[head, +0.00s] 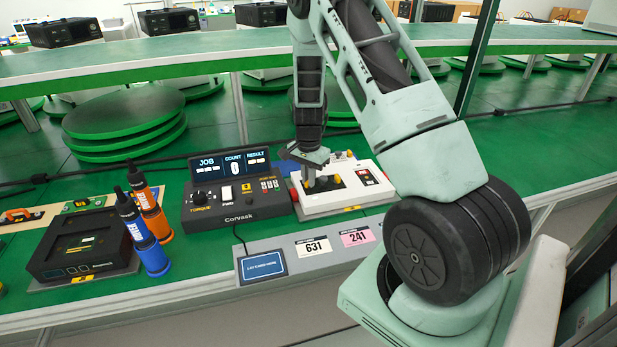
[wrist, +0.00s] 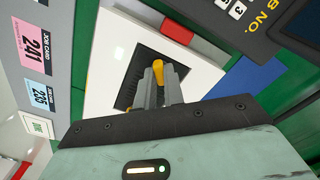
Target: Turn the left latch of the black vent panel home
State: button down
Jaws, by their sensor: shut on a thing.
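The black vent panel (wrist: 134,82) sits in the white fixture (head: 345,200) on the green bench, right of the dark control box. My gripper (head: 314,183) reaches down onto the panel's left part in the head view. In the wrist view, my gripper (wrist: 161,90) is shut on the yellow left latch (wrist: 158,69), whose end sticks out past the fingers. The fingers and palm hide the rest of that latch and much of the panel. Another yellow piece (head: 336,179) shows right of my gripper in the head view. The held latch's exact angle is hard to tell.
The control box (head: 238,205) stands close on the left. A red block (wrist: 177,28) is on the fixture near the panel. A grey strip with job cards (head: 314,246) lies in front. Blue and orange bottles (head: 150,255) and a black device (head: 80,245) stand farther left.

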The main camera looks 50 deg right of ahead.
jog(key=c, duration=1.5)
grip_release()
notch_tip(320, 180, up, 17)
jog(key=shift+r, duration=0.2)
